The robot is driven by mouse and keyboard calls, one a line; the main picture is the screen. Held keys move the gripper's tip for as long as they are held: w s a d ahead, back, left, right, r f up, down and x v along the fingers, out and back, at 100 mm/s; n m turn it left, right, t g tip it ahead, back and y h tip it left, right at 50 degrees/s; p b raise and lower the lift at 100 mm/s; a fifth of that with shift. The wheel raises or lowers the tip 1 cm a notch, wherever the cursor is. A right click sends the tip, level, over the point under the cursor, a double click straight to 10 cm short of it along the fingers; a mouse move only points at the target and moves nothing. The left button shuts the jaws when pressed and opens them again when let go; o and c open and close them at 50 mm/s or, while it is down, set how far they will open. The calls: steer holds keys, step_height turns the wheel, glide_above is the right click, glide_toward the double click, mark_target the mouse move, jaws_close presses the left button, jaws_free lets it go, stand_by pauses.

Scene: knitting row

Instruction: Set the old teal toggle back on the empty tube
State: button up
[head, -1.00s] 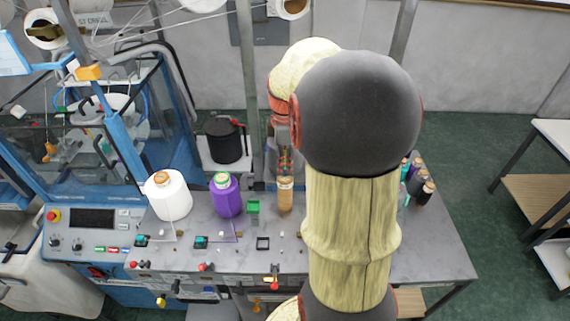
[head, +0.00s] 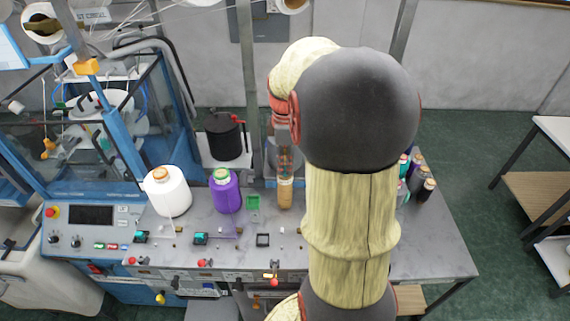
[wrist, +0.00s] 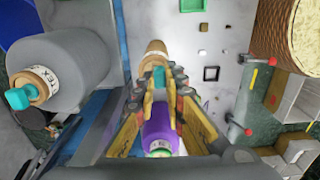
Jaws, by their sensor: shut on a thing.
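The empty tan tube (head: 285,194) stands upright on the grey bench in the head view, directly under my gripper (head: 285,168). In the wrist view the tube (wrist: 153,49) shows just past my fingertips (wrist: 160,76). My gripper is shut on the teal toggle, which is mostly hidden between the fingers. I cannot tell whether it touches the tube. A purple yarn cone (head: 226,194) stands left of the tube and also shows in the wrist view (wrist: 158,130). A white yarn cone (head: 170,194) stands further left.
A green square (head: 253,202) and a dark square frame (head: 263,240) lie by the tube. Red-knobbed levers (head: 205,263) line the bench front. A black pot (head: 222,137) stands behind. Dark bottles (head: 426,190) stand at right. The wrist view shows a grey cone (wrist: 75,72) at left.

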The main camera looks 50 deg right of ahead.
steer(key=shift+f, duration=0.35)
steer(key=shift+c, duration=0.2)
stand_by(0.4)
steer(key=o, duration=0.8)
steer(key=shift+r, duration=0.1)
steer(key=shift+r, duration=0.1)
step_height(320, 180, up, 12)
steer(key=shift+f, duration=0.1)
stand_by(0.5)
